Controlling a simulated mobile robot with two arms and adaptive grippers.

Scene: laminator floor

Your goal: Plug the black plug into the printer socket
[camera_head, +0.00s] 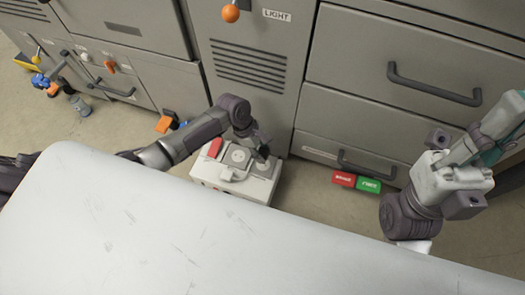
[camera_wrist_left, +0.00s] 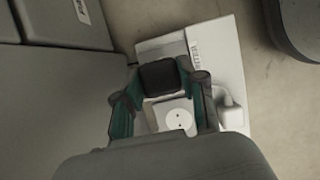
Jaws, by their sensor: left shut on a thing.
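My left gripper (camera_head: 262,151) is above the right part of a white socket box (camera_head: 208,172) on the floor. In the left wrist view the gripper (camera_wrist_left: 160,84) is shut on the black plug (camera_wrist_left: 160,75), a dark block between its fingers. A white socket (camera_wrist_left: 177,118) shows below the plug in that picture, apart from it as far as I can tell. A white plug (camera_wrist_left: 230,111) sits on the box beside it. I cannot tell which socket is the printer's. My right gripper (camera_head: 495,135) is at the right edge; its fingertips are not clear.
A red part (camera_head: 214,147) is at the box's left end. Grey cabinets with a drawer handle (camera_head: 434,88) stand behind. Red (camera_head: 344,179) and green (camera_head: 369,185) blocks lie on the floor to the right. A large pale surface (camera_head: 200,250) fills the foreground.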

